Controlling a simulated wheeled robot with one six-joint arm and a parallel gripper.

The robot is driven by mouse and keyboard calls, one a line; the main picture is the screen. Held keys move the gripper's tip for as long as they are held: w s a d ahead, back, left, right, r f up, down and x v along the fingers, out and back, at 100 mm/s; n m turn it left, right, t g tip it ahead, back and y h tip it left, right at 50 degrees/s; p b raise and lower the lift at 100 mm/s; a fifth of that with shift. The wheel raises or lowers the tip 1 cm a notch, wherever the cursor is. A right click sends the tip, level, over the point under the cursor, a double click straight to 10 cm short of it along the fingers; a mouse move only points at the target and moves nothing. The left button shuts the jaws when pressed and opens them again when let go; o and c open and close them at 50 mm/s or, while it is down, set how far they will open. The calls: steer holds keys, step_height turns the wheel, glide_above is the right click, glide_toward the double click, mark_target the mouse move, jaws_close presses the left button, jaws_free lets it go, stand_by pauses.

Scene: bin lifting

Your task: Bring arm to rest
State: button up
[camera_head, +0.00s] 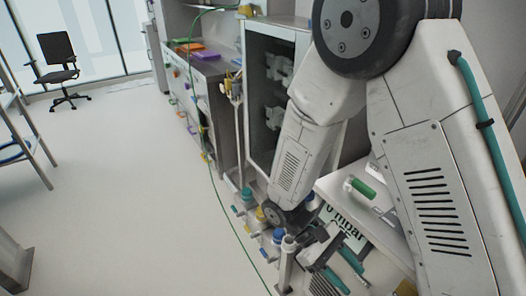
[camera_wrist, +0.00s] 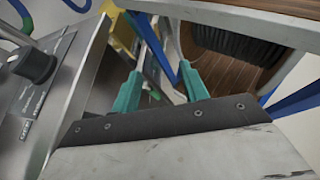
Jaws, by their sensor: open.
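My arm spans the right half of the head view, bent down toward a low area beside the cabinet. My gripper (camera_head: 343,270) is near the bottom of that view, its teal fingers spread apart. In the wrist view, my gripper (camera_wrist: 162,84) also shows two teal fingers with a clear gap between them. Nothing is visibly held. Past the fingers are blue and yellow parts and a brown surface with a black ribbed piece (camera_wrist: 238,42). My arm links hide part of the cabinet and the area behind.
An open-fronted grey cabinet (camera_head: 257,95) stands behind my arm. Left of it is a counter (camera_head: 212,67) with coloured trays. A metal panel with a black knob (camera_wrist: 35,66) is close at left in the wrist view. A black chair (camera_head: 57,62) stands far back; the left floor (camera_head: 110,190) is clear.

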steer(key=s+d+r+m+t+y, duration=0.2)
steer(key=r+t+y, duration=0.1)
steer(key=r, duration=0.5)
steer(key=s+d+r+m+t+y, duration=0.2)
steer(key=d+r+m+t+y, duration=0.1)
steer(key=r, duration=0.6)
steer(key=s+d+r+m+t+y, duration=0.2)
steer(key=d+r+m+t+y, duration=0.1)
steer(key=r, duration=0.5)
steer(key=shift+r+t+y, duration=0.15)
steer(key=shift+t+y, duration=0.15)
steer(key=shift+t, duration=0.1)
